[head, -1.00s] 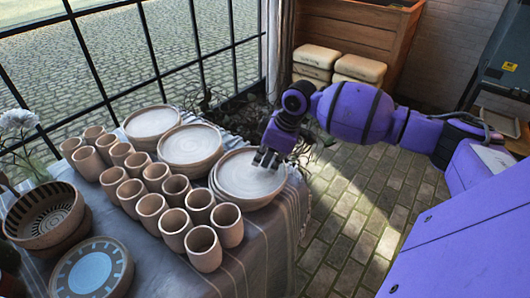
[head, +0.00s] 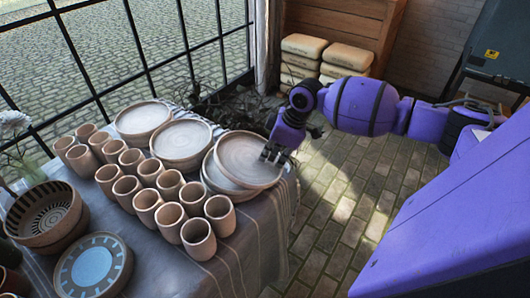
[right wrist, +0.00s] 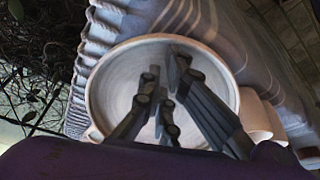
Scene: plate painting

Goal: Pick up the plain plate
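The plain plate (head: 240,155) is pale, round and unpainted, with a raised tan rim. In the head view it sits at the table's right edge, shifted right off another plain plate (head: 213,178) and apparently slightly raised. My right gripper (head: 271,156) is at its right rim, fingertips over the inside, and appears shut on the rim. In the right wrist view the plate (right wrist: 112,85) lies under the dark fingers (right wrist: 164,88); the grasped part of the rim is hidden. My left gripper is not in view.
Several clay cups (head: 197,238) crowd the table left of the plate. More plain plates (head: 180,142) stand behind. A dark-striped bowl (head: 45,212) and a blue-centred plate (head: 92,268) are at the left. Brick floor (head: 340,185) right of the table is clear.

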